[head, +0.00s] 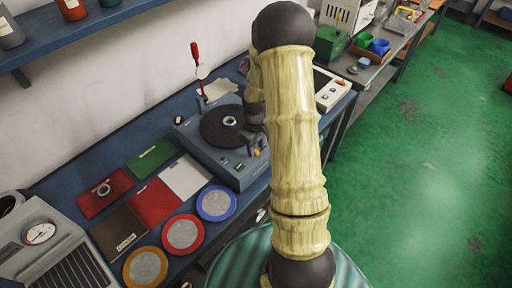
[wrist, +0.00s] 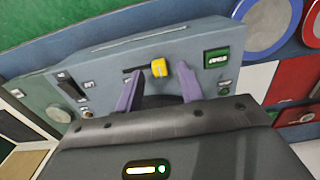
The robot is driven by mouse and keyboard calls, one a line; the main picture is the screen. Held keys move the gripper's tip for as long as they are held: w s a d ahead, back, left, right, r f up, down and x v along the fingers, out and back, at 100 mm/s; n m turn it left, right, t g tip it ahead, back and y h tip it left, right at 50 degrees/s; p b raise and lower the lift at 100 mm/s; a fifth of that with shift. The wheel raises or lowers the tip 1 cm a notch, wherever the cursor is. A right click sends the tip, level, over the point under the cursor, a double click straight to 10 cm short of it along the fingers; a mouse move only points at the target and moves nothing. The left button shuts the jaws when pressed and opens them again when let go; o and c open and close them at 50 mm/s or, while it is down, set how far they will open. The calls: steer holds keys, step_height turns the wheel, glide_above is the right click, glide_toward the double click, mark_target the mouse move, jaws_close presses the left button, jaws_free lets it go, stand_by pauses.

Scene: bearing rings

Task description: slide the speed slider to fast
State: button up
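The speed slider's yellow knob (wrist: 159,68) sits at the right end of its dark slot (wrist: 134,74) in the wrist view, on the sloped front panel of a grey-blue machine (wrist: 100,68). My gripper (wrist: 159,76) is open. Its two purple fingers stand on either side of the knob, with a visible gap on each side. I cannot tell how deep the fingertips reach past the knob. In the head view the machine (head: 196,143) carries a dark round turntable (head: 212,130), and my arm hides part of its right side.
A green display (wrist: 216,59) is right of the slider; switches and a round knob (wrist: 72,87) are left. A metal ring (head: 230,121) lies on the turntable. Coloured mats (head: 154,203) and round pads (head: 183,234) cover the bench at left.

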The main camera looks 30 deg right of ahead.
steer(key=shift+f, duration=0.65)
jaws_close()
